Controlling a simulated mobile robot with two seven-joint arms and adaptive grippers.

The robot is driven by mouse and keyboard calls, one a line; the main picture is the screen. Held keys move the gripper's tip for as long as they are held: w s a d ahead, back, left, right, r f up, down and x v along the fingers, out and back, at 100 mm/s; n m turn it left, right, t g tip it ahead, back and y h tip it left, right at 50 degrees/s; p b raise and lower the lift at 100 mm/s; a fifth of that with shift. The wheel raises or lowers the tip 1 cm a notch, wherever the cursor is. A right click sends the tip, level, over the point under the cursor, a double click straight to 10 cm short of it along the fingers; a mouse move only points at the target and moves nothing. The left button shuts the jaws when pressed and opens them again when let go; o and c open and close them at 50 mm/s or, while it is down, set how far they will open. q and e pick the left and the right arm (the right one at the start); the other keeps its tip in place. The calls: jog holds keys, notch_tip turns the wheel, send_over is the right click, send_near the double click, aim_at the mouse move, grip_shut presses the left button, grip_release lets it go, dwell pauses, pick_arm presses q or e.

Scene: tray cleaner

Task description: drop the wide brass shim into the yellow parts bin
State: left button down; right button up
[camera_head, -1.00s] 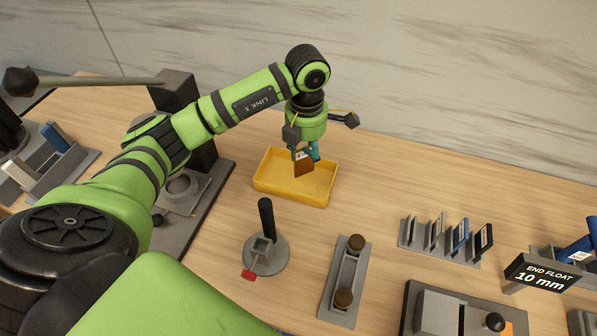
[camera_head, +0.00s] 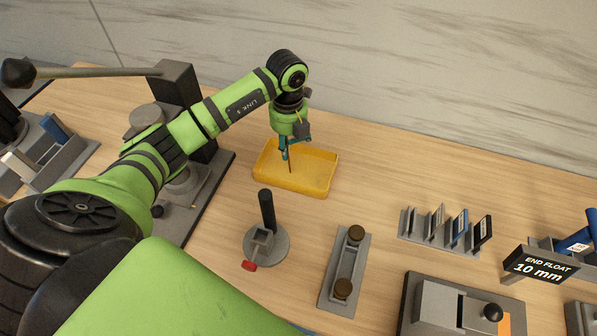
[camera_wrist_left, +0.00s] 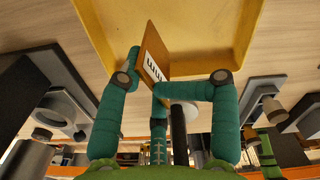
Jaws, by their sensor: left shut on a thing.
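The wide brass shim (camera_head: 290,166) shows nearly edge-on in the head view, as a thin dark strip. In the left wrist view the shim (camera_wrist_left: 153,52) is a brown plate with a white marked label, standing tilted between teal fingers. My left gripper (camera_head: 285,153) is shut on it, over the left half of the yellow parts bin (camera_head: 315,176). The shallow bin also shows in the left wrist view (camera_wrist_left: 215,28), behind the shim. Whether the shim's lower edge touches the bin floor I cannot tell. My right gripper is not in view.
A grey stand with a black upright handle (camera_head: 267,212) and a grey fixture with two brown knobs (camera_head: 345,268) stand in front of the bin. A rack of several upright plates (camera_head: 445,232) is to the right. A lever press (camera_head: 177,85) stands left.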

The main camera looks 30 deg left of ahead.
pick_arm(q)
notch_tip(320, 180, down, 2)
jog(key=shift+f+b, duration=0.2)
jog(key=shift+b, duration=0.3)
jog(key=shift+c, duration=2.4)
grip_release()
jog(key=shift+r, duration=0.1)
notch_tip(320, 180, up, 12)
